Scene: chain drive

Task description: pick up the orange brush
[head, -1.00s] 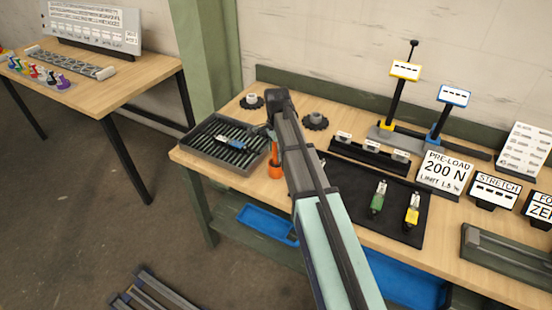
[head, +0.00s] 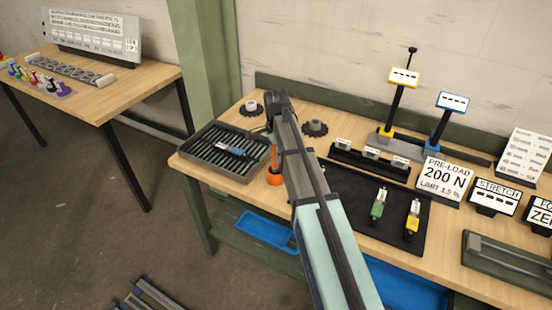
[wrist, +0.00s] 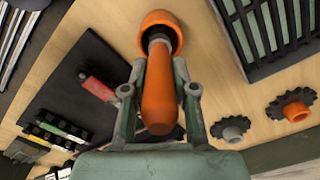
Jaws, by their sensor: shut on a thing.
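The orange brush (head: 274,153) stands near the table's front left, beside the slotted tray, with a round orange piece (head: 274,179) at its lower end. In the wrist view its orange handle (wrist: 158,100) points toward me, with a grey collar and the round orange cup-like piece (wrist: 160,30) beyond it. My gripper (wrist: 159,78) is shut on the handle, one finger on each side. My gripper (head: 275,122) also shows in the head view, above the brush. I cannot tell whether the round piece is part of the brush or a holder, or whether the brush is lifted.
The dark slotted tray (head: 201,163), with a blue-and-white tool (head: 233,151) on it, is close left. Two dark sprockets (head: 250,108) (head: 315,128) lie behind. A black mat (head: 344,212) with green and yellow tools is right.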

